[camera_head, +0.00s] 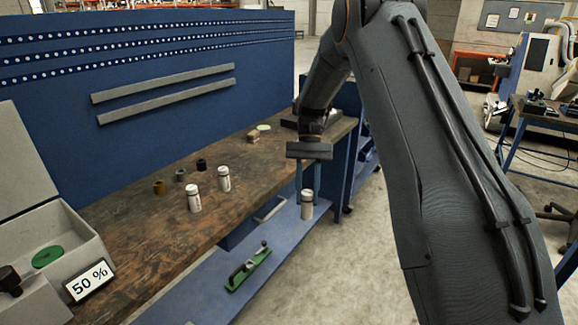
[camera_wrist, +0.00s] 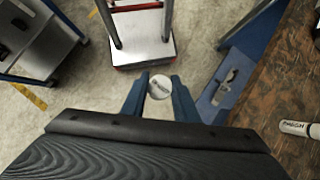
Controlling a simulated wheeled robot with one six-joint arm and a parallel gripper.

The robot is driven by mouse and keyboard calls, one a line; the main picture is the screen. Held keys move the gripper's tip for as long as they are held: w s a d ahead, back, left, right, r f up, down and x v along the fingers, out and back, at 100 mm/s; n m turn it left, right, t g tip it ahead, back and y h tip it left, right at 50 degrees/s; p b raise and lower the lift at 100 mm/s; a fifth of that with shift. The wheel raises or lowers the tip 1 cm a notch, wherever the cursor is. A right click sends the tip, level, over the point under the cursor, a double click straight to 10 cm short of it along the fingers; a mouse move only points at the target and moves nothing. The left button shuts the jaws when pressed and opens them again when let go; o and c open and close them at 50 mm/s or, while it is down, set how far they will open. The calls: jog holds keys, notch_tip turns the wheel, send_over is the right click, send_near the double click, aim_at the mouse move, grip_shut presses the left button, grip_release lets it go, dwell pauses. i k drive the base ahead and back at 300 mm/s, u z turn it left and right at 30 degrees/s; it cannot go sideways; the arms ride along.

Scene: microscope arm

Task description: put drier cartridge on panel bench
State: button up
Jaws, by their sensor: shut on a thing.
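My gripper (camera_head: 308,184) is shut on a white drier cartridge (camera_head: 307,208), which hangs upright below the fingers. In the wrist view the cartridge's round end (camera_wrist: 160,88) shows between the blue fingertips (camera_wrist: 160,80). In the head view it overlaps the outer edge of the blue lower shelf; its height above it is hard to tell. The bench (camera_head: 150,235) has a worn brown wooden top and a blue perforated back panel (camera_head: 150,95). Two similar white cartridges, a nearer one (camera_head: 194,197) and a farther one (camera_head: 224,179), stand on the top.
Several small dark and brown cylinders (camera_head: 181,175) stand behind the cartridges. A grey box with a "50 %" sign (camera_head: 88,281) is at the near left. A green tool (camera_head: 247,267) lies on the lower shelf. A red-edged cart (camera_wrist: 145,50) shows in the wrist view.

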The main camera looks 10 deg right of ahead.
aim_at(233, 172)
jog(key=z, duration=0.9)
jog(key=i, duration=1)
jog(key=u, duration=1.8)
jog(key=i, duration=0.45)
